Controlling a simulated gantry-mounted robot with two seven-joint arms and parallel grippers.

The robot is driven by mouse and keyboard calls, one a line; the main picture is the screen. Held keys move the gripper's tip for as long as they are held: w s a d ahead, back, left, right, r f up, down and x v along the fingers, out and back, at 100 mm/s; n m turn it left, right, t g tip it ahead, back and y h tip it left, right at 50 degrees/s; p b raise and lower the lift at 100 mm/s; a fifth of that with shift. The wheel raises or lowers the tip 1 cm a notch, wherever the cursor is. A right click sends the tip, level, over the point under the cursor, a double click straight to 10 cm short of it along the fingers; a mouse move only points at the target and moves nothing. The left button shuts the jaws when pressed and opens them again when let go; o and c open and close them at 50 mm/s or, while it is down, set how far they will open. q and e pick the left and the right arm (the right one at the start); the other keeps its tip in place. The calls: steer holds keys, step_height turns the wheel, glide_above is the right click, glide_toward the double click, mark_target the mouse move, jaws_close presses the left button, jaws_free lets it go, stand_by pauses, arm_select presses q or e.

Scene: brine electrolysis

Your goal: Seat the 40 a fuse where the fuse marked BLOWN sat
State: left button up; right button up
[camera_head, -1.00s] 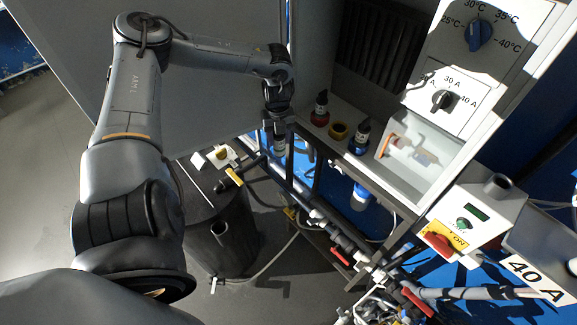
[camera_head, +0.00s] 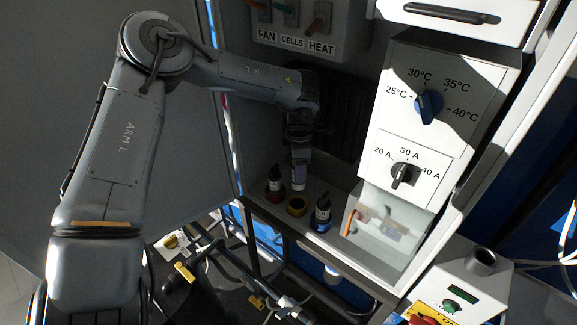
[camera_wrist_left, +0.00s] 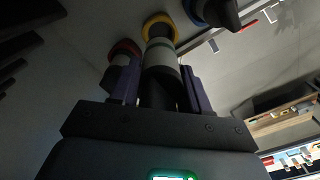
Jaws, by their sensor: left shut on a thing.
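My left gripper (camera_head: 300,152) is shut on a pale cylindrical fuse (camera_head: 298,178) and holds it upright above the shelf; any marking on it is too small to read. I cannot tell whether fuse and ring touch. A red base with a fuse (camera_head: 275,183) stands left, a blue one (camera_head: 322,213) right. My right gripper is out of view.
A panel with a temperature knob (camera_head: 428,106) and an ampere selector (camera_head: 402,175) stands right of the shelf, above a clear-fronted box (camera_head: 385,235). Toggle switches (camera_head: 292,14) are above. Pipes and a valve with a yellow handle (camera_head: 184,272) lie below the shelf's front edge.

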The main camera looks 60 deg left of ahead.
arm_select(q)
steer(key=shift+d, duration=0.1)
steer(key=shift+r, duration=0.15)
stand_by(0.3)
steer(key=shift+f+b, duration=1.8)
steer(key=shift+f, duration=1.1)
steer(key=shift+f+b, duration=0.2)
steer(key=shift+b, duration=0.15)
steer(key=shift+f, duration=0.35)
